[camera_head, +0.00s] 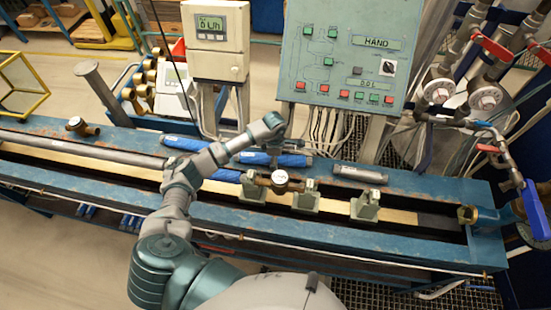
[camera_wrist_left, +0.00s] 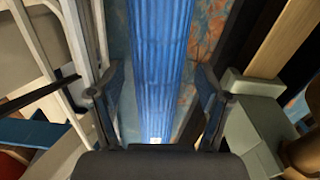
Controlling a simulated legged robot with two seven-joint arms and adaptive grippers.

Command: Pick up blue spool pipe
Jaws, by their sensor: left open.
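A ribbed blue spool pipe (camera_head: 290,160) lies on the rear ledge of the blue bench, below the control panel. It fills the middle of the left wrist view (camera_wrist_left: 160,45), running up the picture. My left gripper (camera_wrist_left: 160,82) is open, with one finger on each side of this pipe. In the head view the left gripper (camera_head: 276,150) points down over the pipe and partly hides it. I cannot tell whether the fingers touch the pipe. My right gripper is not in view.
Other blue pipes (camera_head: 186,143) lie to the left and a grey pipe (camera_head: 360,174) to the right. The control panel (camera_head: 345,50) and meter box (camera_head: 215,40) stand behind. A round meter (camera_head: 280,177) on clamps sits in front, close to the gripper.

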